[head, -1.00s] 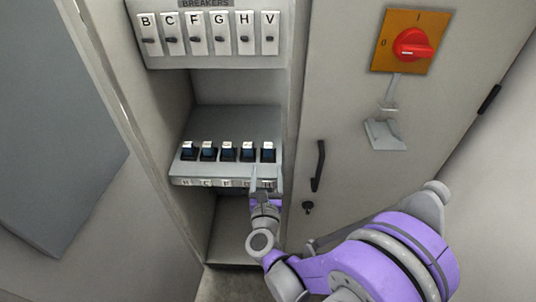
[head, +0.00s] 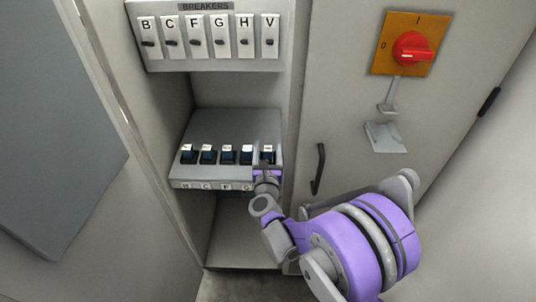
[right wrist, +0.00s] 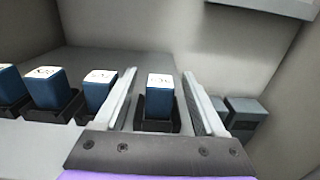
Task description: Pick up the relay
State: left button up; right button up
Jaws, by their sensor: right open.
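Several dark blue relays with white tops stand in black sockets in a row on the grey shelf (head: 236,123). My right gripper (head: 266,154) is at the right end of the row, over the shelf's front edge. In the right wrist view, my right gripper (right wrist: 160,74) is open, with one finger on each side of the rightmost relay (right wrist: 159,104). That relay sits upright in its socket, with a visible gap to each finger. A neighbouring relay (right wrist: 98,92) stands just left of the left finger. My left gripper is not in view.
A breaker row (head: 208,37) is above the shelf. The cabinet's side walls enclose the bay. On the door to the right are a red rotary switch (head: 412,48) and a black handle (head: 319,168). Grey blocks (right wrist: 240,115) lie right of my right finger.

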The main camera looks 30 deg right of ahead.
grip_shut()
jog(key=shift+r, duration=0.1)
dwell(0.3)
